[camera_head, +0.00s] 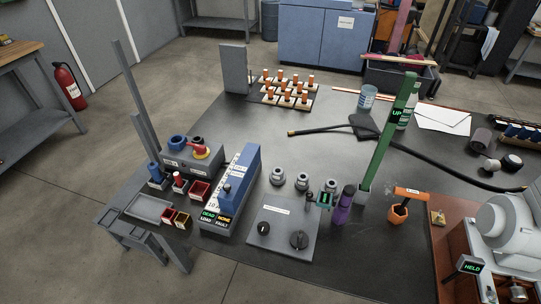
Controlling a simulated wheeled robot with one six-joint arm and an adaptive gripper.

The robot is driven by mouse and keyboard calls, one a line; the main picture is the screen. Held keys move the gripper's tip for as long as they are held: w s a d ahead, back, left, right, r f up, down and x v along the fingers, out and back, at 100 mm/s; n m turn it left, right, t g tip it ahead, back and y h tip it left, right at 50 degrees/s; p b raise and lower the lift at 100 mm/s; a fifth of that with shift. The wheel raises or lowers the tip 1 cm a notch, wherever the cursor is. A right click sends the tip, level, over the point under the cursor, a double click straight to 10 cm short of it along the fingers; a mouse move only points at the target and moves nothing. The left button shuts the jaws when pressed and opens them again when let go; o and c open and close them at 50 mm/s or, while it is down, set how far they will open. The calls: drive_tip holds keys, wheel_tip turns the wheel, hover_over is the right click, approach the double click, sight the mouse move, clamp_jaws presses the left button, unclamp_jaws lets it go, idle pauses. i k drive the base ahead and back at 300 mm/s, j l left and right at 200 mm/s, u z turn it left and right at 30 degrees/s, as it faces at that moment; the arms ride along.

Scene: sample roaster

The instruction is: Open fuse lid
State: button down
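No part is clearly marked as the fuse lid, and I cannot tell which one it is. A long blue box (239,177) with a pale scale strip stands on the left of the dark table; its front display reads DEAD, NONE, LOAD and FAULT. Behind it to the left is a grey block (184,156) with a blue ring and a red-and-yellow part on top. My gripper is not in view.
A green post (388,135) with an UP display rises mid-right. A purple bottle (342,207) and orange cup (397,213) stand near it. A black hose (430,158) crosses the right side. A white machine (505,220) fills the right corner. The table's middle is mostly clear.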

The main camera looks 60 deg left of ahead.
sight(230, 197)
drive_tip(key=u, duration=1.8)
